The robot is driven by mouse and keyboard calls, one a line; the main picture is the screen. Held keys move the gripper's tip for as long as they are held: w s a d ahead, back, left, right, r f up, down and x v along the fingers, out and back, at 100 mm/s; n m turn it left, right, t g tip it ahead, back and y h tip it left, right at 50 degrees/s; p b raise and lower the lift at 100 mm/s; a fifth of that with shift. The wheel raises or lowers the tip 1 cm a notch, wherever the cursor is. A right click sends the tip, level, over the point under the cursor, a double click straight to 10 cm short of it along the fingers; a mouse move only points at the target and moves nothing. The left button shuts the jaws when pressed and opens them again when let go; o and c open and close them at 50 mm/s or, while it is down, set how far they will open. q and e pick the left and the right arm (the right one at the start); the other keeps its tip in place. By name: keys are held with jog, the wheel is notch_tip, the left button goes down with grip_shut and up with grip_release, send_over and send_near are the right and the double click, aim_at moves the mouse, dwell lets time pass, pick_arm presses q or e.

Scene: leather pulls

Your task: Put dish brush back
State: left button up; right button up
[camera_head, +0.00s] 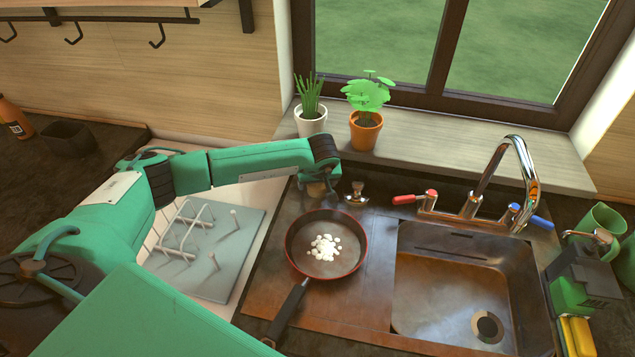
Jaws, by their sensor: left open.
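My left gripper (322,184) reaches in from the left over the back of the counter, behind the frying pan, and is open. A small tan, rounded thing (315,189) shows just under it, partly hidden by the gripper; I cannot tell whether they touch. A small dark and brass-coloured thing (355,194) stands just right of the gripper, apart from it. Either may be the dish brush or its holder; neither shows clearly enough to tell.
A frying pan (300,259) with white pieces in it sits left of the sink (430,290). A tap (470,205) with red and blue handles stands behind the sink. Two potted plants (311,118) (366,128) are on the windowsill. A dish rack (190,245) lies left.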

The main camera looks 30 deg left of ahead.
pick_arm(q)
jog(key=b+v, duration=0.4)
jog(key=v, duration=0.8)
